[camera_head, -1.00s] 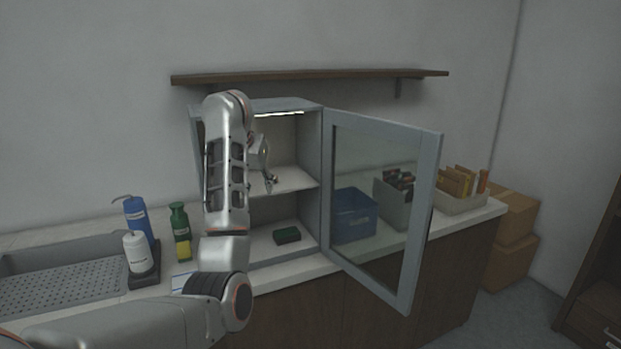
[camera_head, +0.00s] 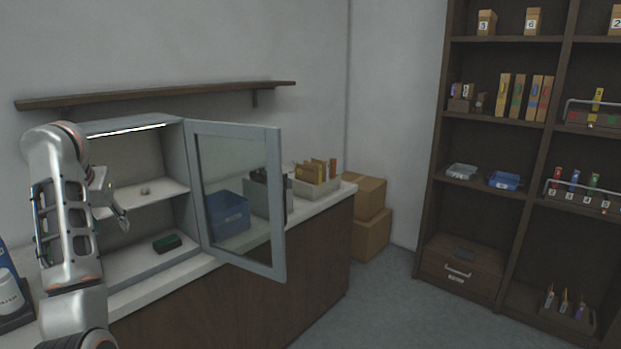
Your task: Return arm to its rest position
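My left arm (camera_head: 65,215) stands at the left of the view, bent upright in front of the open cabinet (camera_head: 172,158). My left gripper (camera_head: 122,217) is small and partly hidden by the arm, at the left side of the cabinet opening. I cannot tell whether its fingers are open or shut. A dark green block (camera_head: 167,243) lies on the cabinet floor. My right gripper is not in view.
The glass door (camera_head: 277,200) is swung open to the right over the counter. Behind it are a blue bin (camera_head: 228,214) and a file box (camera_head: 265,194). Cardboard boxes (camera_head: 370,236) stand beyond the counter. A tall shelf unit (camera_head: 436,150) is at right. The floor (camera_head: 375,310) between is clear.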

